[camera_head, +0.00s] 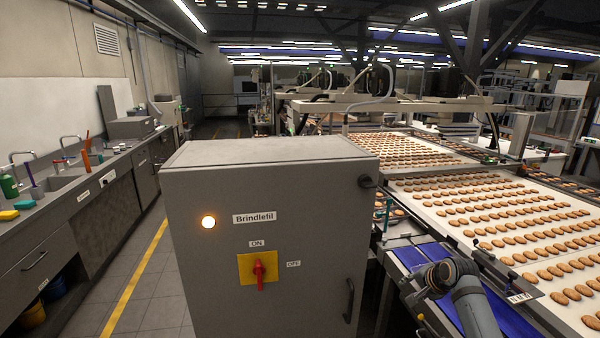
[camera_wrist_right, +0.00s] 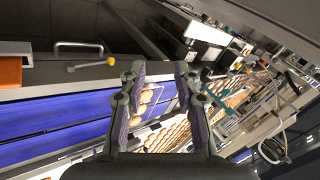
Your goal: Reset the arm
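My right arm comes in at the lower right of the head view, over the blue conveyor belt (camera_head: 428,255). In the right wrist view my right gripper (camera_wrist_right: 160,83) is open, its two fingers well apart with nothing between them. Beyond the fingers the blue belt (camera_wrist_right: 50,130) and a few biscuits (camera_wrist_right: 146,97) show. The gripper's fingertips are hard to make out in the head view. My left arm and left gripper are not in view.
A grey cabinet (camera_head: 270,210) with a red switch (camera_head: 259,272) on a yellow plate stands in front, left of my arm. Rows of biscuits (camera_head: 490,208) lie on a white conveyor (camera_head: 455,230) at right. A sink counter (camera_head: 60,215) lines the left wall.

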